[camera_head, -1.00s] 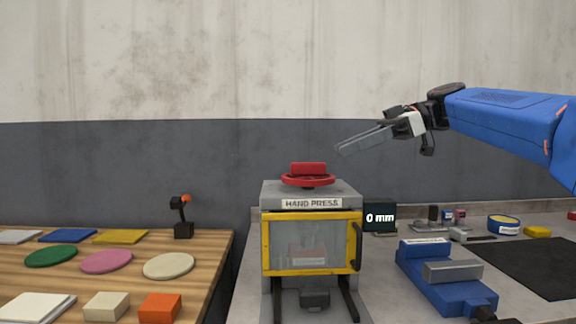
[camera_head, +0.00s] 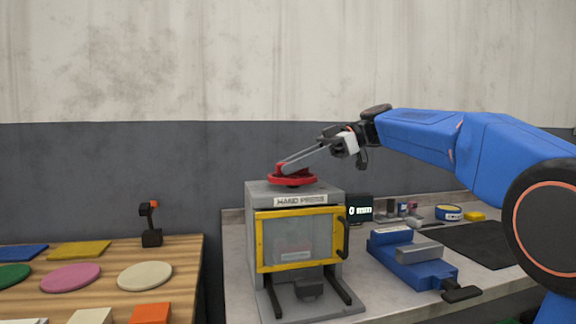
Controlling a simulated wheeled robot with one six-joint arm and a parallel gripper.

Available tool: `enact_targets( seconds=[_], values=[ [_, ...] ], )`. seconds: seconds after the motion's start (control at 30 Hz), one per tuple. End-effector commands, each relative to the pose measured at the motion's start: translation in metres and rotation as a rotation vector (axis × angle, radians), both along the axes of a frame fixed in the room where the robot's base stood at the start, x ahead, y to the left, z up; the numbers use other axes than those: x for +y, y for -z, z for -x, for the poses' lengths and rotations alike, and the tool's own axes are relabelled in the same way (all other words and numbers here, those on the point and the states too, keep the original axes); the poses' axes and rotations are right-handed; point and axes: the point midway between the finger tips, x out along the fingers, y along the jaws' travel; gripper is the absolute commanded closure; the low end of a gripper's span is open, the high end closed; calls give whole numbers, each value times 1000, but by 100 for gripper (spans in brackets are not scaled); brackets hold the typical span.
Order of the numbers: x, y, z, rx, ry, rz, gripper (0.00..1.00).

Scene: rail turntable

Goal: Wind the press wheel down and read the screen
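The hand press (camera_head: 318,186) is a grey box with a yellow-framed window door (camera_head: 297,240), on the grey bench. Its red press wheel (camera_head: 300,182) lies flat on top. My gripper (camera_head: 284,167) reaches in from the right, with its long grey fingers slanting down to the red grip on the wheel. The fingertips overlap that grip in the picture. I cannot tell whether they close on it or only touch it. The small dark screen (camera_head: 360,202), right of the press, reads 0 mm. The fingers partly hide the grip.
A blue vise (camera_head: 412,262) stands right of the press, beside a black mat (camera_head: 492,244). Small cans and tools lie behind it. A wooden table (camera_head: 190,262) with coloured discs and blocks stands left, across a gap. Above the press's left side is free wall space.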

Motion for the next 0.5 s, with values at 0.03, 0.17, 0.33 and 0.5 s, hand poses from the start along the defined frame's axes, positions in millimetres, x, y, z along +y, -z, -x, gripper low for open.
enact_targets(
  seconds=[0.03, 0.17, 0.33, 0.5],
  values=[
    [0, 0, 0, 0, 0, 0, 67],
    [0, 0, 0, 0, 0, 0, 79],
    [0, 0, 0, 0, 0, 0, 100],
    [0, 0, 1, -1, 7, 0, 100]
  ],
)
